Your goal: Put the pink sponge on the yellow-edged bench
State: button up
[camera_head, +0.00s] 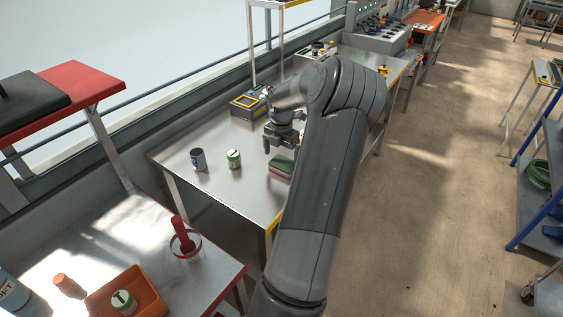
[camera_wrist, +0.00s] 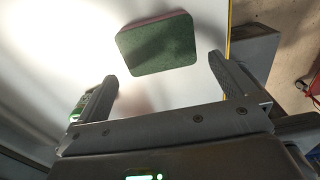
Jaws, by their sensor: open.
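The pink sponge (camera_head: 281,167) has a green top layer and lies flat on the yellow-edged bench (camera_head: 222,190), near its yellow front edge. In the wrist view the sponge (camera_wrist: 158,45) shows its green face, with a thin pink side along its upper edge. My gripper (camera_head: 281,142) is open and empty, above the bench close to the sponge. In the wrist view my gripper's fingers (camera_wrist: 163,70) are spread wide, and the sponge lies beyond their tips, not between them. Part of the bench is hidden behind my arm.
A dark grey cup (camera_head: 198,160) and a green-lidded jar (camera_head: 234,159) stand left of the sponge on the bench. A yellow-and-dark box (camera_head: 247,105) sits at the back. A nearer red-edged table holds an orange tray (camera_head: 100,303) and a red-handled item in a pot (camera_head: 186,243).

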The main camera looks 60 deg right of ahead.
aim_at(281, 165)
notch_tip(281, 165, up, 8)
jog(key=w+a+r+m+h, duration=0.15)
jog(key=a+r, duration=0.25)
jog(key=a, duration=0.6)
jog(key=w+a+r+m, duration=0.3)
jog(key=a+r, duration=0.1)
jog(key=a, duration=0.5)
jog(key=w+a+r+m+h, duration=0.1)
jog(key=w+a+r+m, duration=0.2)
jog(key=a, duration=0.7)
jog(key=s+a+r+m+t+y, duration=0.1)
jog(key=s+a+m+t, duration=0.1)
jog(key=s+a+m, duration=0.3)
jog(key=s+a+r+m+t+y, duration=0.1)
jog(key=s+a+m+t, duration=0.2)
jog(key=s+a, duration=0.8)
jog(key=a+m, duration=0.2)
jog(key=a, duration=0.4)
jog(key=shift+s+r+t, duration=0.25)
jog(key=shift+r+t, duration=0.05)
jog(key=shift+r, duration=0.05)
jog(key=shift+m+y, duration=0.25)
